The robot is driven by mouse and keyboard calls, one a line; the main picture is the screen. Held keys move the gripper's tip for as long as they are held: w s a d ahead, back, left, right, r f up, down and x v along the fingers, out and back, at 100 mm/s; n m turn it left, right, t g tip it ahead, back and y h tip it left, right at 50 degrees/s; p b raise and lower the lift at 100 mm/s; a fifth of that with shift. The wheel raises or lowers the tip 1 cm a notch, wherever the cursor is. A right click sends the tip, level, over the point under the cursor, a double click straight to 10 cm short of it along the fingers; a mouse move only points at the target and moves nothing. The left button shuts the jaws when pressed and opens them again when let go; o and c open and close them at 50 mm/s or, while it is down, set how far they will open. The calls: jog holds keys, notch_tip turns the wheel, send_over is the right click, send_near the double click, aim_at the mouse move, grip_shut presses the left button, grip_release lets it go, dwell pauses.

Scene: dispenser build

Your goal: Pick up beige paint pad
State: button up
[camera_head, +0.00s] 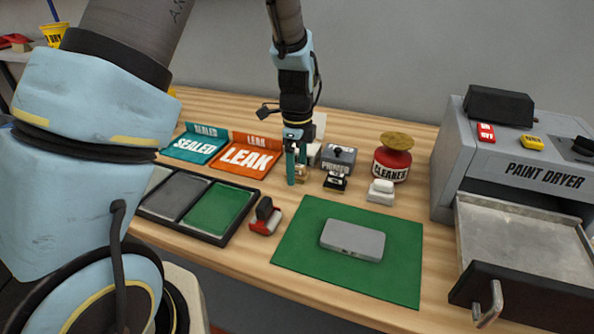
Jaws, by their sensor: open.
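My gripper (297,180) points down over the back middle of the table, its teal fingers open. A small beige-brown object (301,171) shows at the fingers, mostly hidden by them; it looks like the beige paint pad. I cannot tell whether the fingers touch it. A white pad-like block (381,191) stands to the right, in front of the red cleaner pot (392,160). A small black-topped pad (336,183) sits between them, in front of the grey primer box (338,158). A pad with a black handle and red base (265,215) lies nearer the front.
A green mat (290,240) carries a grey case (352,239). A black paint tray (150,213) lies left, with the teal SEALED (195,148) and orange LEAK (247,158) trays behind. The paint dryer (535,170) stands right, its drawer (520,245) out.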

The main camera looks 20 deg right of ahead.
aim_at(297, 165)
jog(key=shift+c, duration=0.2)
grip_shut()
jog(key=shift+r+b, duration=0.8)
jog(key=shift+r, duration=4.2)
